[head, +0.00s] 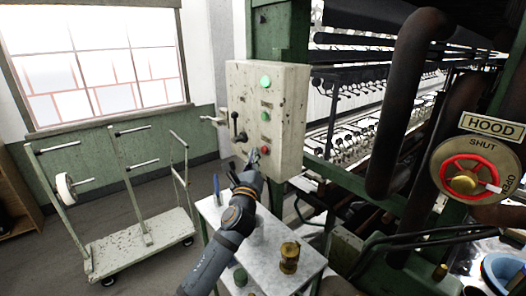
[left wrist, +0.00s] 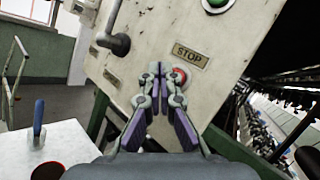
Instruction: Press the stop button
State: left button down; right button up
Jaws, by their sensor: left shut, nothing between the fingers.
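The control box (head: 282,112) is a worn cream panel on a green post. Its red stop button (head: 265,149) sits low on the front, below a green button (head: 265,116) and a larger green lamp (head: 265,82). In the left wrist view the stop button (left wrist: 179,75) shows beside a STOP label (left wrist: 190,55). My left gripper (head: 254,156) is shut and empty, its tips close to the red button, just left of it in the head view. In the left wrist view its fingertips (left wrist: 158,72) partly overlap the button's left side; contact cannot be told. My right gripper is not in view.
A black lever (head: 238,128) juts from the box left of the buttons. A small table (head: 290,262) with a brass pot (head: 289,257) stands below my arm. A wheeled rack (head: 140,240) is at left. Dark pipes (head: 412,100) and a red valve wheel (head: 470,178) are at right.

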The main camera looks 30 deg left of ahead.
pick_arm(q)
jog(key=shift+w+d, duration=0.15)
jog(key=shift+w, duration=0.25)
jog(key=shift+w+d, duration=0.2)
jog(key=shift+w, duration=0.2)
dwell(0.7)
jog(key=shift+s+a+p, duration=0.1)
jog(key=shift+s+p, duration=0.05)
jog(key=shift+p, duration=0.15)
jog(key=shift+s+a, duration=0.25)
jog(key=shift+s, duration=0.4)
jog(key=shift+s+a, duration=0.3)
jog(key=shift+s, duration=0.45)
jog(key=shift+s+a, duration=0.35)
jog(key=shift+s, duration=0.45)
jog(key=shift+s+a, duration=0.3)
jog(key=shift+s, duration=0.45)
